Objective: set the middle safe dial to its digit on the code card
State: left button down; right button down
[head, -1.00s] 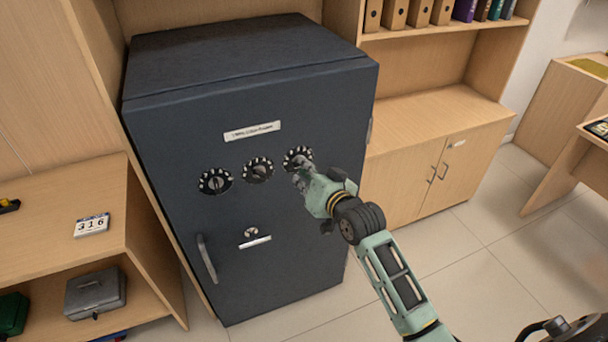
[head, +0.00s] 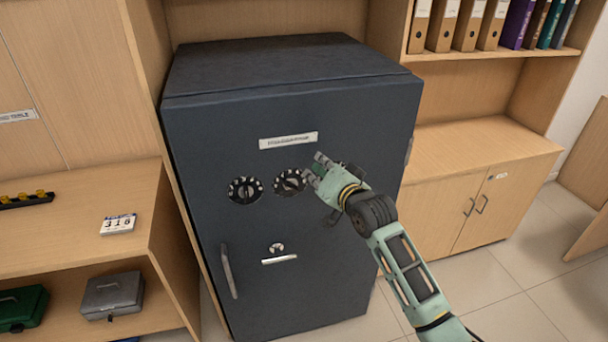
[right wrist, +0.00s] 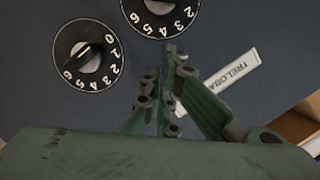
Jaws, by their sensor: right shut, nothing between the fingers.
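The middle safe dial (head: 289,182) is a black disc with white digits on the dark blue safe (head: 210,130). Its setting is too small to read. In the right wrist view, it is partly cut off at the top edge (right wrist: 160,12). My right gripper (head: 317,167) is shut and empty, its fingertips close to this dial's right side; I cannot tell whether they touch. The left dial (head: 244,190) is clear. The right dial shows in the right wrist view (right wrist: 88,57), but the gripper hides it in the head view. The code card (head: 118,224) seems to read 316. My left gripper is out of view.
A name plate (head: 288,140) sits above the dials. A keyhole (head: 276,248) and a handle (head: 228,271) are below. A wooden shelf (head: 60,231) holds the card, with grey (head: 112,295) and green (head: 22,308) boxes underneath. A low cabinet (head: 480,165) stands right.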

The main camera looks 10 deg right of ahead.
aim_at(298, 171)
jog(key=shift+w+a+f+p, duration=0.5)
jog(key=shift+w+a+f, duration=0.35)
jog(key=shift+a+f, duration=0.7)
jog(key=shift+f, duration=0.1)
